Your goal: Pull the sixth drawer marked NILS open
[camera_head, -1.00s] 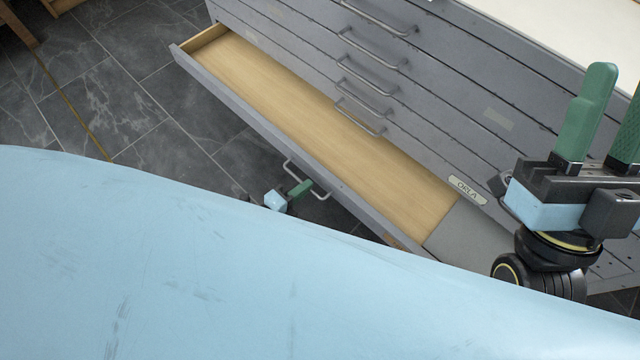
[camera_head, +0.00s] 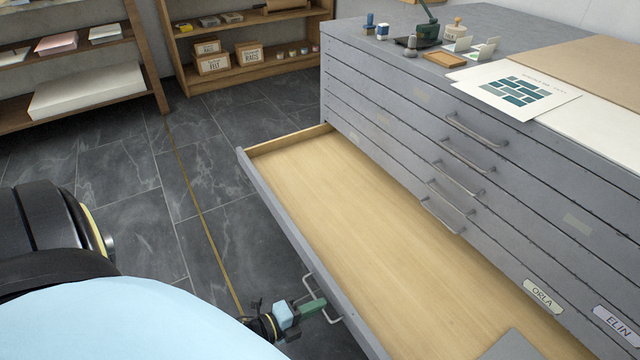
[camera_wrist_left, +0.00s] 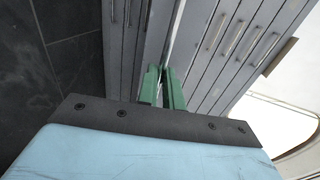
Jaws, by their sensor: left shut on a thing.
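A grey flat-file cabinet (camera_head: 400,125) stands at the right in the head view. One low drawer is pulled well out; its pale wooden inside (camera_head: 370,240) shows and looks mostly empty. My left gripper (camera_head: 316,306) is shut on that drawer's wire handle (camera_head: 337,318), on the front panel. In the left wrist view the green fingers (camera_wrist_left: 162,88) are close together against the drawer fronts. Labels ORLA (camera_head: 542,296) and ELIN (camera_head: 616,326) show on the cabinet. No NILS label is readable. My right gripper is out of view.
Several closed drawers with handles (camera_head: 476,130) lie above the open one. A printed sheet (camera_head: 515,88) and small tools sit on the cabinet top. A wooden shelf (camera_head: 250,45) with boxes stands at the back. Dark tiled floor (camera_head: 200,140) is clear left of the drawer.

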